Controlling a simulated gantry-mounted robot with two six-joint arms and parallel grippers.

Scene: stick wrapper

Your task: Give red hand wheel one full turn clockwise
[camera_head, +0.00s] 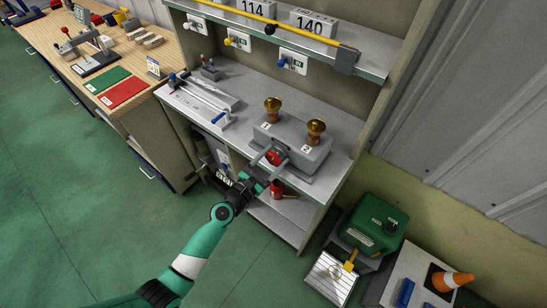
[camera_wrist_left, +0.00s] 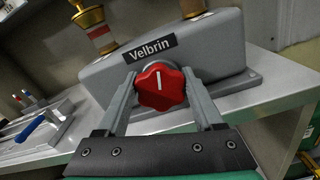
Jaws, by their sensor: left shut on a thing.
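The red hand wheel (camera_wrist_left: 160,87) is a lobed knob with a white mark near its top, on the front of a grey unit labelled Velbrin (camera_wrist_left: 225,52). In the head view the wheel (camera_head: 273,157) shows partly behind my left gripper. My left gripper (camera_wrist_left: 161,98) has one finger on each side of the wheel and is shut on it. In the head view the left gripper (camera_head: 268,162) reaches up to the front of the grey unit (camera_head: 292,140). The white mark points nearly straight up. My right gripper is not in view.
Two brass-topped posts (camera_head: 273,104) stand on the unit. A metal rail fixture (camera_head: 205,98) with a blue handle lies to its left on the shelf. A green box (camera_head: 373,222) and an orange cone (camera_head: 453,281) are at lower right. Open green floor lies at left.

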